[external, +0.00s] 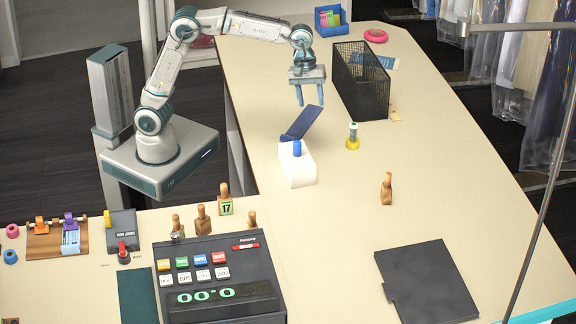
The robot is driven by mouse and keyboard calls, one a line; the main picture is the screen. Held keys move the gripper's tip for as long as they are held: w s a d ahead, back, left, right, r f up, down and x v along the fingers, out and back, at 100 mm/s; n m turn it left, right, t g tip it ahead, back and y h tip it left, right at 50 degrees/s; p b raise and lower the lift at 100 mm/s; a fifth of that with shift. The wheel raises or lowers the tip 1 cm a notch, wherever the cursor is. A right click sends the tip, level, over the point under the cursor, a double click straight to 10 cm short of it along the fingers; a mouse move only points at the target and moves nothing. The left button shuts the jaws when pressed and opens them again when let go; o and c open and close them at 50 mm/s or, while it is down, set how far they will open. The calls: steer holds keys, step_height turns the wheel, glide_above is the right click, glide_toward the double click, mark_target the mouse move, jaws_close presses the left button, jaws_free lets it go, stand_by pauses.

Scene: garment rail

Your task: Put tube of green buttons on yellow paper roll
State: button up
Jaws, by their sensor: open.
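A small upright tube with green in it (353,130) stands near the middle of the counter. A short yellow roll (352,144) is directly beneath it, and the tube appears to rest on top of the roll. They are too small to tell whether the tube sits on the roll or down in its core. My gripper (310,100) points down, open and empty, above the counter. In the picture it is up and to the left of the tube and roll, clearly apart from both.
A black mesh basket (361,82) stands behind the tube. A white block with a blue knob (298,168) and a tilted dark blue panel (303,122) are to the left. A wooden stamp (386,189) and black folder (425,282) are nearer. The right counter is mostly clear.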

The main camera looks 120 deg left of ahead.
steer(key=s+d+m, duration=1.2)
steer(key=s+d, duration=0.1)
steer(key=d, duration=0.2)
steer(key=s+d+f+m, duration=0.2)
steer(key=s+d+m, duration=0.1)
steer(key=s+m, duration=0.2)
steer(key=s+d+f+m+t, duration=0.1)
steer(key=s+d+f+m, duration=0.2)
steer(key=s+m, duration=0.2)
steer(key=shift+s+d+f+m, duration=0.25)
steer(key=shift+s+m, duration=0.05)
steer(key=shift+s, duration=0.9)
